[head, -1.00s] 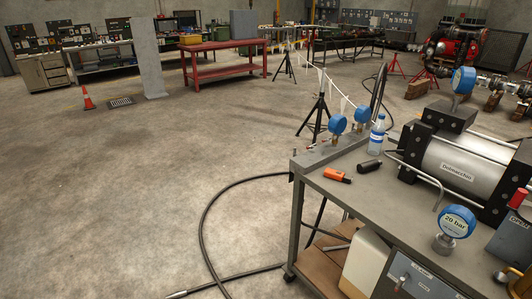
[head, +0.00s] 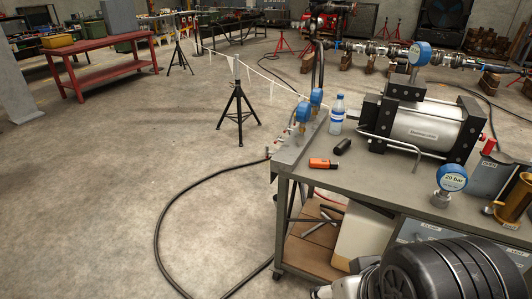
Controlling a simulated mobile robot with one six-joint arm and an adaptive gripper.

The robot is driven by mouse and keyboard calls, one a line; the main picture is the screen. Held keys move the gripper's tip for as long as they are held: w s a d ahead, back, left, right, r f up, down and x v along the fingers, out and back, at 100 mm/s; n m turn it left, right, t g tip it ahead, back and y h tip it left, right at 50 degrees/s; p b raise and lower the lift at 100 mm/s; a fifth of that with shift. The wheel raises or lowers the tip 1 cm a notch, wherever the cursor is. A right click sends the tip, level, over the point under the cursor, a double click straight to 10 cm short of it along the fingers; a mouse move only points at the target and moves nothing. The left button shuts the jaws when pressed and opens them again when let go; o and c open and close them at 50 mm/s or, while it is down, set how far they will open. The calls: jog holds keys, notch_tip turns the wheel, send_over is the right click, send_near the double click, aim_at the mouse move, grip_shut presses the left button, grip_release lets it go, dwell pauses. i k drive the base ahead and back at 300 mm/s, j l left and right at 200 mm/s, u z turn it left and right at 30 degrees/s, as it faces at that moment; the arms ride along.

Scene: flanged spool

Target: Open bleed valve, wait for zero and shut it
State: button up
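A workbench (head: 385,188) carries a silver and black pump unit (head: 418,127). A round blue gauge (head: 452,178) labelled "20 bar" stands at the bench front; its needle is too small to read. Two smaller blue gauges (head: 302,112) (head: 316,97) stand on a grey block (head: 292,150) at the bench's left end. Small fittings (head: 282,141) sit beside them; I cannot tell which is the bleed valve. Another blue gauge (head: 420,54) tops the pump. A brass-coloured fitting (head: 515,197) is at the right edge. My gripper is not recognisable in view.
An orange tool (head: 323,163), a black cylinder (head: 343,146) and a water bottle (head: 338,114) are on the bench. A hose (head: 158,225) loops over the floor to the left. A tripod (head: 238,112) holds a cordon behind. The left floor is mostly clear.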

aim_at(267, 152)
jog(key=i+j, duration=0.2)
jog(key=j, duration=0.2)
jog(key=i+j, duration=0.25)
jog(key=i, duration=0.25)
jog(key=i+j, duration=0.25)
jog(key=i, duration=0.2)
jog(key=i+j, duration=0.3)
jog(key=i, duration=0.2)
jog(key=i+j, duration=0.25)
jog(key=i, duration=0.2)
